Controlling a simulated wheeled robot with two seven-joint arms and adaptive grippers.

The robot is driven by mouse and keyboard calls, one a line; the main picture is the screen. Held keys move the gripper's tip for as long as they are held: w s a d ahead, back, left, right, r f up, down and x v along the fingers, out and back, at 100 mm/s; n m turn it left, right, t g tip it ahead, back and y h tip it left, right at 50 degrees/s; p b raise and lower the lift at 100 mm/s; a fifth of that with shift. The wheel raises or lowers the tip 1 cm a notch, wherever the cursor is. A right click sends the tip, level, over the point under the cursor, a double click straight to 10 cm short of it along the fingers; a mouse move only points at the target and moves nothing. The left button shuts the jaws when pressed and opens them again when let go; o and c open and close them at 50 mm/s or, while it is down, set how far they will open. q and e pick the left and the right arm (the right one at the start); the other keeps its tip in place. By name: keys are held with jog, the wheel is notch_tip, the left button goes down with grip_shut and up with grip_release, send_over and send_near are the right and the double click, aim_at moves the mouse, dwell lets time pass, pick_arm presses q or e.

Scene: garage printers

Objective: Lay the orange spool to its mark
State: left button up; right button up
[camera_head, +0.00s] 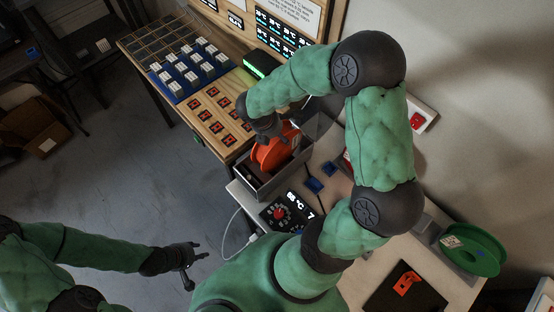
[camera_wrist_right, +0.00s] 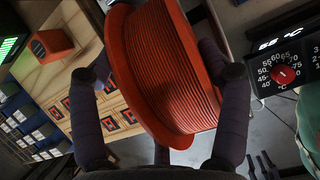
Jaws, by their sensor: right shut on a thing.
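The orange spool (camera_head: 272,153) is wound with orange filament and stands on edge in my right gripper (camera_head: 270,132). In the right wrist view the spool (camera_wrist_right: 165,75) fills the middle, with dark fingers on both sides of it. In the head view it is at the open grey box (camera_head: 262,188); I cannot tell whether it touches the box. My left gripper (camera_head: 194,266) is open and empty over the floor at lower left.
A wooden bench (camera_head: 228,148) holds several red-and-black squares and a blue tray of white blocks (camera_head: 192,78). A green spool (camera_head: 470,250) stands at the right. A temperature panel with a red knob (camera_head: 280,213) and small blue pieces (camera_head: 313,184) sit near the box.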

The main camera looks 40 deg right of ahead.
jog(key=shift+f, duration=0.2)
dwell(0.5)
jog(key=o, duration=1.5)
jog(key=shift+o, duration=0.9)
jog(key=shift+f, duration=0.1)
jog(key=v, duration=1.2)
